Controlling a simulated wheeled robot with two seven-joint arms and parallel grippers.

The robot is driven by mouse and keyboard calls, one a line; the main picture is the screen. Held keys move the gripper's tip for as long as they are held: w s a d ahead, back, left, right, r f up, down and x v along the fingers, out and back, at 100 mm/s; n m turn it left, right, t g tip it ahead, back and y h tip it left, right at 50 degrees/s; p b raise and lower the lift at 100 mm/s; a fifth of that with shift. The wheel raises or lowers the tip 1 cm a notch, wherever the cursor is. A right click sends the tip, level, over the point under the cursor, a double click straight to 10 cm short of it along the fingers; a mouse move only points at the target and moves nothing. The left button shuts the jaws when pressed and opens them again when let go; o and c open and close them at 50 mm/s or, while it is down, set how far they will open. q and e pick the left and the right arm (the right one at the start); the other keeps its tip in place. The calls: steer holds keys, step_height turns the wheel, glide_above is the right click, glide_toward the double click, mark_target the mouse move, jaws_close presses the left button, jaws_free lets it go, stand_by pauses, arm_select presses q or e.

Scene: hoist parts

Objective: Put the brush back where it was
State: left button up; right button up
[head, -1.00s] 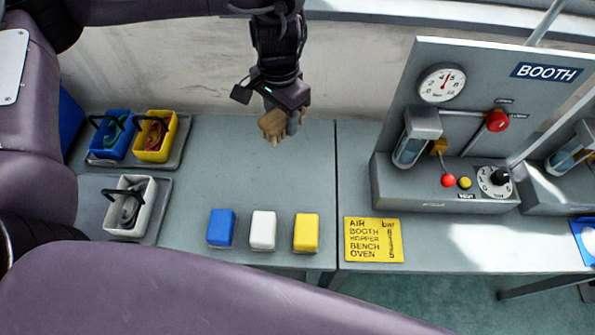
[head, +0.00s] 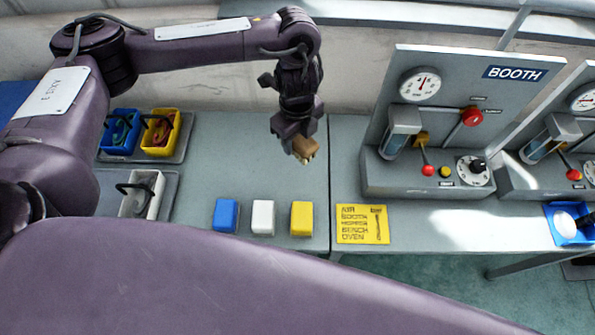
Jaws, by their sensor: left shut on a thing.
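My left gripper (head: 299,140) is shut on a tan, wooden-looking brush (head: 306,150). It holds the brush over the far part of the grey bench (head: 235,165), just left of the seam between the bench tops. The brush points down, and the jaws hide its upper part. I cannot tell how high it is above the bench. My right gripper is not in view.
Blue, white and yellow blocks (head: 263,217) stand near the front edge. A yellow label card (head: 362,224) lies right of them. Handled bins (head: 161,137) stand at the left. The BOOTH panel (head: 457,125) rises at the right; a blue tray (head: 562,236) lies beyond.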

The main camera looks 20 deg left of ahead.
arm_select(q)
step_height(320, 180, down, 12)
steer(key=b, duration=0.3)
steer(key=shift+f, duration=0.2)
steer(key=shift+f+b, duration=1.2)
steer(key=shift+f, duration=0.6)
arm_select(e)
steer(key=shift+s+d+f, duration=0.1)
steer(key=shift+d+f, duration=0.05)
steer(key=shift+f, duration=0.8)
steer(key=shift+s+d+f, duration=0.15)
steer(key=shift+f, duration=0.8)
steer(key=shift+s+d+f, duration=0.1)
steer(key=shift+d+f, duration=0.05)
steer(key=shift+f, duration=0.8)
arm_select(q)
steer(key=shift+f, duration=0.15)
steer(key=o, duration=1.1)
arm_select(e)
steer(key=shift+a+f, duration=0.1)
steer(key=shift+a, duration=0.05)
